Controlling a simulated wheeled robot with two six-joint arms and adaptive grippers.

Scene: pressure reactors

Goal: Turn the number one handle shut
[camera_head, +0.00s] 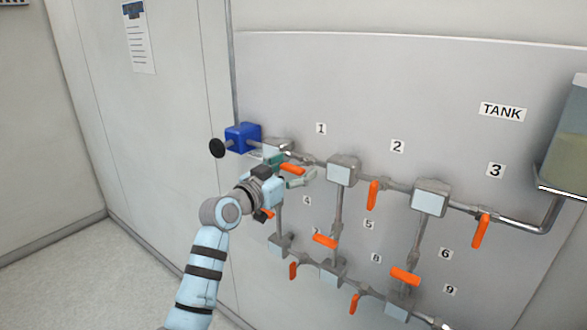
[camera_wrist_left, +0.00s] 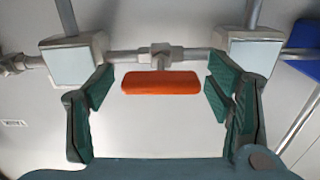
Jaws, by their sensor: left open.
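The number one handle (camera_head: 292,169) is an orange lever on the pipe below the label "1" (camera_head: 321,129). In the left wrist view the orange handle (camera_wrist_left: 160,83) lies lengthwise, roughly parallel to the pipe (camera_wrist_left: 190,54) behind it. My left gripper (camera_head: 289,171) is at this handle, and its green fingers are open. In the left wrist view the fingers of my left gripper (camera_wrist_left: 160,92) stand on either side of the handle's ends, with a gap at each side. My right gripper is not in view.
Other orange handles hang on the pipes, such as those by label "2" (camera_head: 373,195) and label "3" (camera_head: 481,230). Grey junction blocks (camera_head: 342,170) flank the handle. A blue box (camera_head: 242,137) is at the left, and a tank (camera_head: 568,138) at the right.

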